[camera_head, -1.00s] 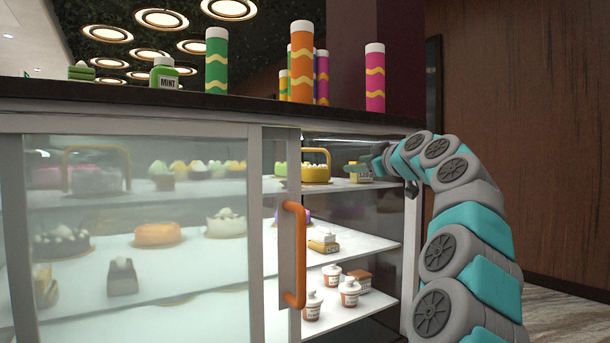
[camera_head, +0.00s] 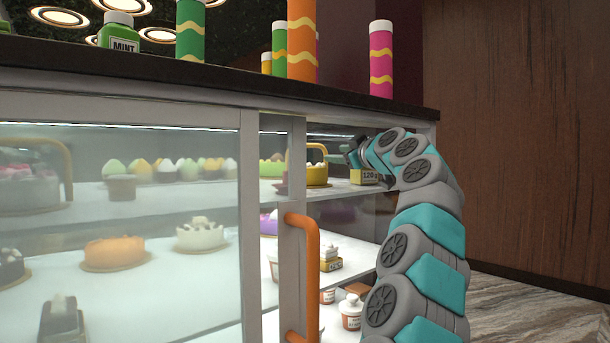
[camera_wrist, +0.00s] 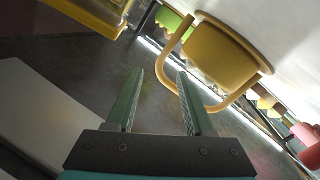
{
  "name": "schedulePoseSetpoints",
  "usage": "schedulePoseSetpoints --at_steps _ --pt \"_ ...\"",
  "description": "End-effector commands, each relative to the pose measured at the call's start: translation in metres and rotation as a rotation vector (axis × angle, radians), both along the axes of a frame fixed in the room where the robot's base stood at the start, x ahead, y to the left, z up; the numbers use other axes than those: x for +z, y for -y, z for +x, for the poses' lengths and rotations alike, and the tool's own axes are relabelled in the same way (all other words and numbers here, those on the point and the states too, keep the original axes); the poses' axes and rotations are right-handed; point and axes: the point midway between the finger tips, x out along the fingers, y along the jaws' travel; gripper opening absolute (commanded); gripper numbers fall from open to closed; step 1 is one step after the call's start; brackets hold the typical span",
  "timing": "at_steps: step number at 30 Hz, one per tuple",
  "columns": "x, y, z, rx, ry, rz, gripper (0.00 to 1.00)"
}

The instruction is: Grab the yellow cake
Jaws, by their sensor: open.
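The yellow cake (camera_head: 317,175) sits on the upper shelf of the glass case, just inside the open part, with a gold arched handle over it. In the wrist view the yellow cake (camera_wrist: 220,52) appears at top right, tilted, with its handle (camera_wrist: 163,63) looping towards my fingers. My gripper (camera_head: 355,153) is at the shelf opening, right of the cake. In the wrist view my gripper (camera_wrist: 159,72) is open, with nothing between its two green fingers. The right fingertip appears close to the handle; I cannot tell whether they touch.
A yellow box marked 120 g (camera_head: 364,177) stands on the shelf below my gripper. A sliding glass door with an orange handle (camera_head: 301,275) and its frame stand left of the opening. The dark countertop (camera_head: 200,75) is above. Lower shelves hold jars and cakes.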

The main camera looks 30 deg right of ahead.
Motion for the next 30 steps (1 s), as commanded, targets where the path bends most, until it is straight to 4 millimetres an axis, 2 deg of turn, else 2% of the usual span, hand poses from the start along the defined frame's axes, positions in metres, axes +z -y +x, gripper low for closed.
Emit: schedulePoseSetpoints --at_steps 13,24,30 --pt "0.003 0.001 0.029 0.001 -0.003 -0.001 0.53" --pt "0.004 0.004 0.067 0.001 -0.004 -0.001 0.53" --pt "0.002 0.004 0.072 0.002 -0.003 0.0 0.53"
